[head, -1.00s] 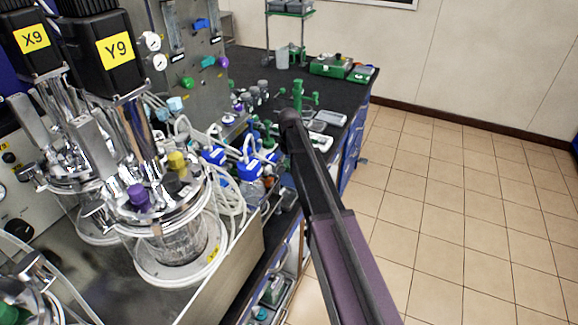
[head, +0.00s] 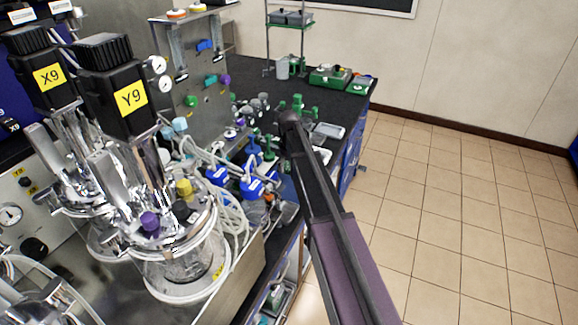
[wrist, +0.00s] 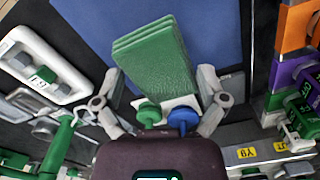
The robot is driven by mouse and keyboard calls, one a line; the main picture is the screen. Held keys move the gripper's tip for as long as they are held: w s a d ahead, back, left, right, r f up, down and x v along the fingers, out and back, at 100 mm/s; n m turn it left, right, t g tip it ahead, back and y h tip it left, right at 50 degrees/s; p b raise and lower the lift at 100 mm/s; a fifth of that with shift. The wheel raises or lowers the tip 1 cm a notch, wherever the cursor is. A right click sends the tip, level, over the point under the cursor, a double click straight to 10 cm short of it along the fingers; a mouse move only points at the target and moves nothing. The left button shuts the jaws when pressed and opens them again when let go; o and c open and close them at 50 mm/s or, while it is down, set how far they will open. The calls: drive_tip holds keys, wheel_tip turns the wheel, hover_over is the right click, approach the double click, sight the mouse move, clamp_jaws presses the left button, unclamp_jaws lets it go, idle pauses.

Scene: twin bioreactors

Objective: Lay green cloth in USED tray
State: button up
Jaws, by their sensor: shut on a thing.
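The green cloth (wrist: 152,58) shows in the wrist view as a folded, layered pad. It sits between the two fingers of my gripper (wrist: 160,82), which is shut on it, and it extends out past the fingertips over a flat blue surface (wrist: 217,35). In the head view my dark arm reaches over the bench edge. The gripper and cloth cannot be made out there. Pale shallow trays (head: 328,130) lie on the bench just right of the arm's end. No USED label can be read, so I cannot tell which tray it is.
Green boxes (head: 330,77) sit at the far bench end. The tiled floor (head: 450,200) at right is clear.

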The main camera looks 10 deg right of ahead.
sight(289, 166)
drive_tip(key=shift+r+p, duration=1.8)
drive_tip(key=shift+r, duration=0.35)
